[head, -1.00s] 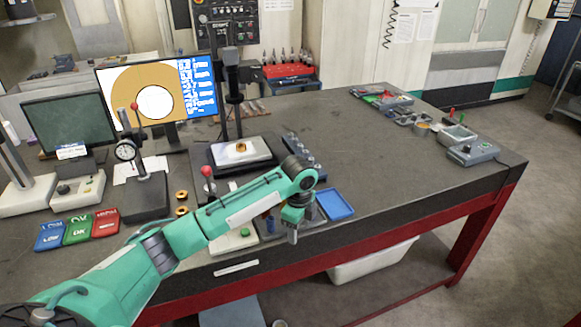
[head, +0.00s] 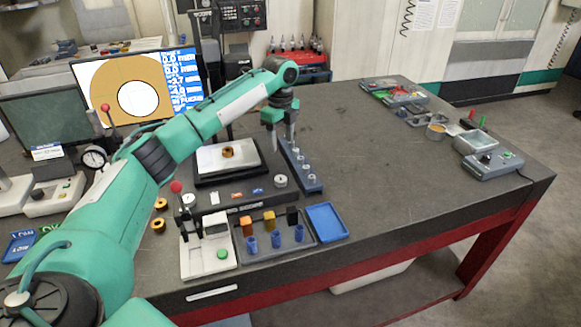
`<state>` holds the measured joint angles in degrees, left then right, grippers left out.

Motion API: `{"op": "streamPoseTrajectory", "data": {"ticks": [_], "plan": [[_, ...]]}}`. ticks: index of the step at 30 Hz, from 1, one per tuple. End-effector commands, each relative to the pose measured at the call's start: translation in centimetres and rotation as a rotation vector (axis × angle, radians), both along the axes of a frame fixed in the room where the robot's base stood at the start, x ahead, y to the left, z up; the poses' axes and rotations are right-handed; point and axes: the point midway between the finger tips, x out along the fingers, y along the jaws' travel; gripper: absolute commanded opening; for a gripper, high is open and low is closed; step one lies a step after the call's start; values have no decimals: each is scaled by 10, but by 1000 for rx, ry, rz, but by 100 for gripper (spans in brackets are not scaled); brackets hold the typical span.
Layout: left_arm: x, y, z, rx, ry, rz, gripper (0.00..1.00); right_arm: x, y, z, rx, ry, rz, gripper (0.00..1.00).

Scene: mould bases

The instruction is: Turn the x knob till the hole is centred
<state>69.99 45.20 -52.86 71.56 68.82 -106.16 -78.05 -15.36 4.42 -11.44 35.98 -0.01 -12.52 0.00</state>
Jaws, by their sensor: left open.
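The measuring stage (head: 210,181) stands mid-table with a white plate (head: 207,159) on top and a small brass ring (head: 227,152) on the plate. A round silver knob (head: 281,181) is at the right of its base, and another (head: 188,200) at the left front. I cannot tell which is labelled x. The screen (head: 100,77) shows a tan disc with a white round hole (head: 138,98), which looks slightly low and right in the disc. My left gripper (head: 281,146) points down, open and empty, behind the right knob and apart from it. My right gripper is out of view.
A blue rack (head: 302,168) with several small pieces stands just right of the stage, close to my gripper. A blue tray (head: 326,222) and a dark holder with coloured blocks lie in front. A grey box (head: 492,163) is far right. The table's middle right is clear.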

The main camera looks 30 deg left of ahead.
Motion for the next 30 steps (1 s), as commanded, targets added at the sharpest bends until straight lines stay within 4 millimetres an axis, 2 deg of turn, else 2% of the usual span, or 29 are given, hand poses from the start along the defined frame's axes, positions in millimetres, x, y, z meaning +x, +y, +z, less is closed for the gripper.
{"op": "streamPoseTrajectory", "data": {"ticks": [2, 5, 9, 11, 14, 19, 22, 26, 30], "plan": [[0, 1, -5, 0, 2, 1, 57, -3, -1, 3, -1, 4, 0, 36], [-1, 1, -17, 0, 3, 1, 57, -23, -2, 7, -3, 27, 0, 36], [-2, 0, -45, 1, 6, 1, 57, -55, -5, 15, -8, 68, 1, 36], [-2, 0, -58, 1, 5, 2, 57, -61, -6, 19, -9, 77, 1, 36], [-2, 0, -80, 1, 5, 1, 57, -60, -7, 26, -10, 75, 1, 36], [-2, 0, -111, -1, 2, 0, 57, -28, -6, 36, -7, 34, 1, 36], [-2, -1, -124, -1, 2, 0, 57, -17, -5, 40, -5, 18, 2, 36], [-2, 0, -133, 0, 0, 1, 57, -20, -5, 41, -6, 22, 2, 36], [-2, 0, -137, 0, 0, 1, 57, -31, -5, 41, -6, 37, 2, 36]]}}
